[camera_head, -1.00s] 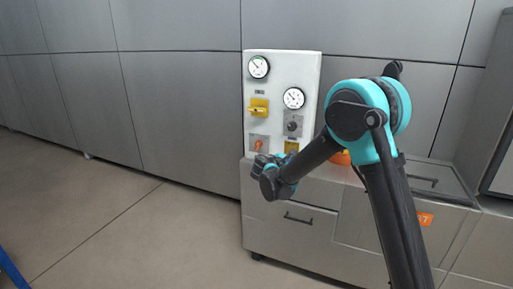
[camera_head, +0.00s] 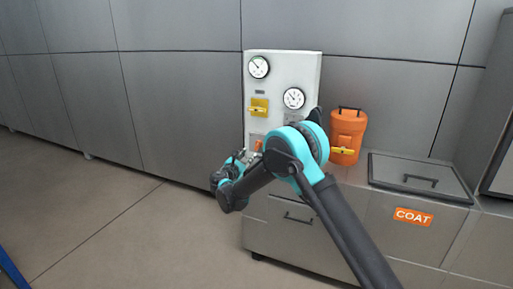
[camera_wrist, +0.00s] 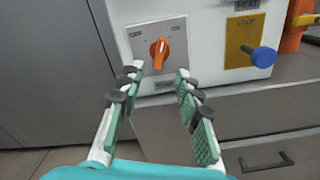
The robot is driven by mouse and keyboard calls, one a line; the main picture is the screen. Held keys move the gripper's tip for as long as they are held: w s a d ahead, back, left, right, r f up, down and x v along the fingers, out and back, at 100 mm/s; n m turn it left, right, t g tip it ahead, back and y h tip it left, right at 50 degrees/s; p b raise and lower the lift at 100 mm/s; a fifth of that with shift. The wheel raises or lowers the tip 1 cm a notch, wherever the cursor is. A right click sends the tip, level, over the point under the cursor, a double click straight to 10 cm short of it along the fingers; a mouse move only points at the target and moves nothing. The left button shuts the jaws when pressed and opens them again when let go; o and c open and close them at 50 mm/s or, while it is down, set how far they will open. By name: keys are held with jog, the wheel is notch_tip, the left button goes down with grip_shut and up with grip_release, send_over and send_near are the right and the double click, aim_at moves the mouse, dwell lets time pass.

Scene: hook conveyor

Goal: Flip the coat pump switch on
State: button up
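An orange rotary knob (camera_wrist: 159,54) sits on a grey plate (camera_wrist: 176,30) on the white panel in the wrist view. A label under the plate is partly hidden and I cannot read it. My gripper (camera_wrist: 158,74) is open and empty, its two fingers apart in front of the knob, which shows between and just above the tips. In the head view the white control panel (camera_head: 283,70) stands on the counter. My gripper (camera_head: 238,160) is at its lower left, and my arm hides much of the lower panel. An orange COAT label (camera_head: 413,217) is on the cabinet front.
A blue button (camera_wrist: 263,57) juts from a yellow STOP plate (camera_wrist: 240,42) right of the knob. Higher up are a yellow lever (camera_head: 259,107) and two gauges. An orange canister (camera_head: 347,130) stands right of the panel.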

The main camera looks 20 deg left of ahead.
jog(key=w, duration=1)
jog(key=shift+w+d, duration=0.25)
jog(key=shift+w, duration=0.1)
grip_shut()
